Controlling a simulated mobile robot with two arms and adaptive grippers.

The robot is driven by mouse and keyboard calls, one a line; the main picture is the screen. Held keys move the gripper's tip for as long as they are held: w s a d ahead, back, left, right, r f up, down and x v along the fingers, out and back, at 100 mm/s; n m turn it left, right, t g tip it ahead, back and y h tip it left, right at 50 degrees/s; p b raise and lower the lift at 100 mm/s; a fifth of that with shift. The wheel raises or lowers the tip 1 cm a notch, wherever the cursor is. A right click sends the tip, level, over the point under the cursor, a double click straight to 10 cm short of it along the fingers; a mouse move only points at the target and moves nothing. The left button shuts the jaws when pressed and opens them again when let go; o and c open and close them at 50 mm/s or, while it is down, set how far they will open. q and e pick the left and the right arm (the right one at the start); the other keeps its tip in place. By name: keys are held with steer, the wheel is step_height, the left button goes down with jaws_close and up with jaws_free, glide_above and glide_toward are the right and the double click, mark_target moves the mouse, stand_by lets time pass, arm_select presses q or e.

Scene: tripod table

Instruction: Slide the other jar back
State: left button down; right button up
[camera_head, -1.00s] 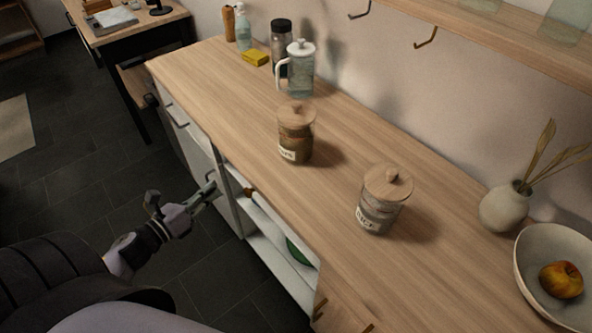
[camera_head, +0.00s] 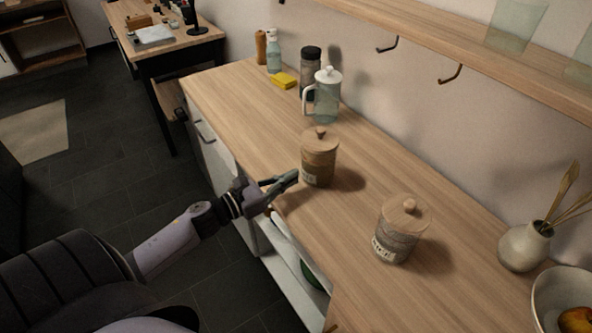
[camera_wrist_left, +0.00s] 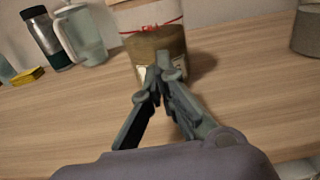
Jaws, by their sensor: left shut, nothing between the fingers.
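Two jars with wooden lids stand upright on the wooden counter (camera_head: 262,131). The farther jar (camera_head: 319,164) holds brown contents and has a pale label; it also fills the top middle of the left wrist view (camera_wrist_left: 155,48). The nearer jar (camera_head: 396,238) has grey-brown contents and a label; part of a jar shows at the right edge of the left wrist view. My left gripper (camera_head: 294,176) is shut and empty, its fingertips at the front side of the farther jar. I cannot tell if they touch it. My right gripper is not in view.
A glass pitcher (camera_head: 325,98), a dark tumbler (camera_head: 311,70), a yellow sponge (camera_head: 285,81) and bottles stand toward the far end. A vase (camera_head: 523,247) and a bowl (camera_head: 546,302) with an apple are at right. Counter behind the jars is clear up to the wall.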

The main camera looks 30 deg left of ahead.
arm_select(q)
steer(key=shift+x, duration=1.15)
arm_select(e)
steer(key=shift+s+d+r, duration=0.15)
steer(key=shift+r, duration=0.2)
arm_select(q)
steer(key=shift+w, duration=0.1)
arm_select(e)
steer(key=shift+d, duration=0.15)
